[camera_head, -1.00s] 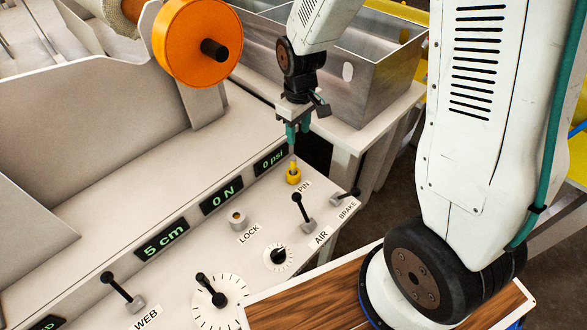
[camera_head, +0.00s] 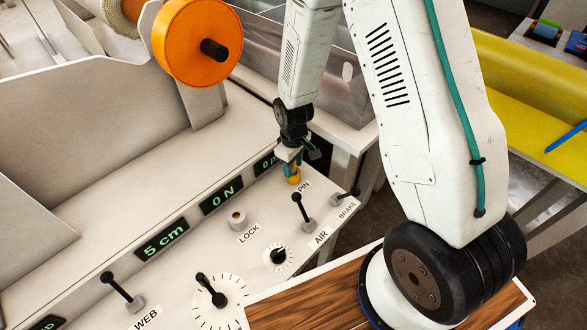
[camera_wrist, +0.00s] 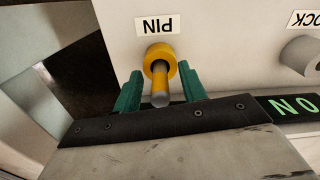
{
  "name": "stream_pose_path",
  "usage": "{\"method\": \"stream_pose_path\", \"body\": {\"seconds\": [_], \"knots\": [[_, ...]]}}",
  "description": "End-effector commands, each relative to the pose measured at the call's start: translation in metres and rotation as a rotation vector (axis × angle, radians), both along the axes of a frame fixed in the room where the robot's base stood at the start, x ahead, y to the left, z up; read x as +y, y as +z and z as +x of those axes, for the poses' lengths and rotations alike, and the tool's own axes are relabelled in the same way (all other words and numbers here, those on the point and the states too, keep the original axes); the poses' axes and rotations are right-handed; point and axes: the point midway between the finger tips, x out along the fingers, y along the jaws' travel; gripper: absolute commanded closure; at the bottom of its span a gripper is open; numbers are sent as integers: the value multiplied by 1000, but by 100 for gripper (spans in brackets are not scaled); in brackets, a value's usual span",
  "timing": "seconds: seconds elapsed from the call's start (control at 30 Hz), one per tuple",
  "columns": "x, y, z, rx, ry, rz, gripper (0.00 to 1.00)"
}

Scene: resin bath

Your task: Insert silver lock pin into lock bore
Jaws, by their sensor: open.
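The silver lock pin (camera_wrist: 160,98) stands in the yellow holder (camera_wrist: 160,55) under the PIN label in the wrist view. The yellow holder also shows in the head view (camera_head: 294,177), where the pin itself is hidden by my gripper (camera_head: 290,160). My gripper's teal fingers (camera_wrist: 160,88) are open, one on each side of the pin, with gaps between them and it. The lock bore sits in a short grey collar (camera_head: 237,219) beside the LOCK label in the head view. Part of this collar shows at the right edge of the wrist view (camera_wrist: 302,54).
An AIR lever (camera_head: 304,212) and a BRAKE lever (camera_head: 347,190) stand near the holder. A dial (camera_head: 278,256) lies in front of the lock collar. Display panels (camera_head: 221,195) line the raised face behind. The panel between holder and collar looks clear.

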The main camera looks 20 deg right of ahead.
Motion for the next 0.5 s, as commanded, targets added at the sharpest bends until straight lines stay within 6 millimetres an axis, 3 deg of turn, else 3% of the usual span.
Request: {"method": "stream_pose_path", "body": {"seconds": [0.2,0.37,0.5], "knots": [[0,-1,0,-1,0,1,58],[0,-1,0,-1,0,1,100],[0,-1,0,-1,0,1,100]]}}
